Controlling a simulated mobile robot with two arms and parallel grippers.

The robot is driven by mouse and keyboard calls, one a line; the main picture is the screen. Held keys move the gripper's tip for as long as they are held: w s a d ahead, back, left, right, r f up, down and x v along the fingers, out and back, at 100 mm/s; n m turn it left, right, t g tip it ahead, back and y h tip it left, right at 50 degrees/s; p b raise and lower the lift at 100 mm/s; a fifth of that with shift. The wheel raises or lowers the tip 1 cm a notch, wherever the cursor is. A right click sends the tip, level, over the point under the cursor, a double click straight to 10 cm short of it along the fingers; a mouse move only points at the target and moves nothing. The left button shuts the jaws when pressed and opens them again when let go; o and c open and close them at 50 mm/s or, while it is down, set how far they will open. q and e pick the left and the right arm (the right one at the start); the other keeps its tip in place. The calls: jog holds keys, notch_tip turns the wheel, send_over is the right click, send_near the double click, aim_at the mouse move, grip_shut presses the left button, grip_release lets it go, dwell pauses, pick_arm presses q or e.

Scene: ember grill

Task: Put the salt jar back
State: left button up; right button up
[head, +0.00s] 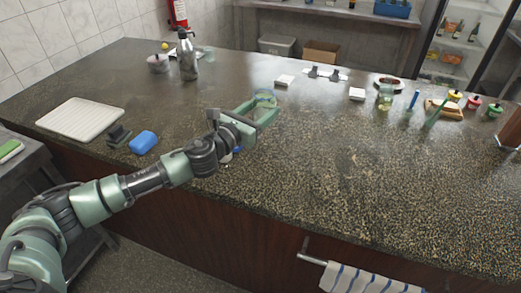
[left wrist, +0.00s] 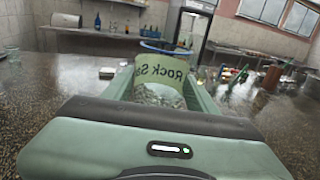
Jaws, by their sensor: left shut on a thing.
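The salt jar (head: 264,98) is a clear jar with a blue rim. In the left wrist view the salt jar (left wrist: 160,88) shows a green label reading "Rock Sa" and pale grains below it. My left gripper (head: 258,112) is shut on the jar, one finger on each side. It holds the jar over the middle of the dark speckled counter (head: 330,150). I cannot tell how far the jar's base is above the counter, as the gripper hides its lower part. My right gripper is not in view.
Another glass jar (head: 385,98) stands at the back right, near small lidded pots on a wooden tray (head: 452,108). A steel bottle (head: 187,58) stands at the back left. A white board (head: 82,118) and a blue block (head: 143,142) lie left. The front right counter is clear.

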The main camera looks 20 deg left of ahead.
pick_arm(q)
notch_tip(320, 180, down, 11)
jog(key=b, duration=0.3)
jog(key=shift+f, duration=0.3)
notch_tip(320, 180, down, 3)
jog(key=shift+r+b, duration=0.1)
jog(key=shift+b, duration=0.8)
jog(key=shift+f, duration=0.5)
jog(key=shift+w, duration=0.1)
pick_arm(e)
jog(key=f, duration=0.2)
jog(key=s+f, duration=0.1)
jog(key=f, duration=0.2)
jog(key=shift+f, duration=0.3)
pick_arm(q)
jog(key=shift+r, duration=0.1)
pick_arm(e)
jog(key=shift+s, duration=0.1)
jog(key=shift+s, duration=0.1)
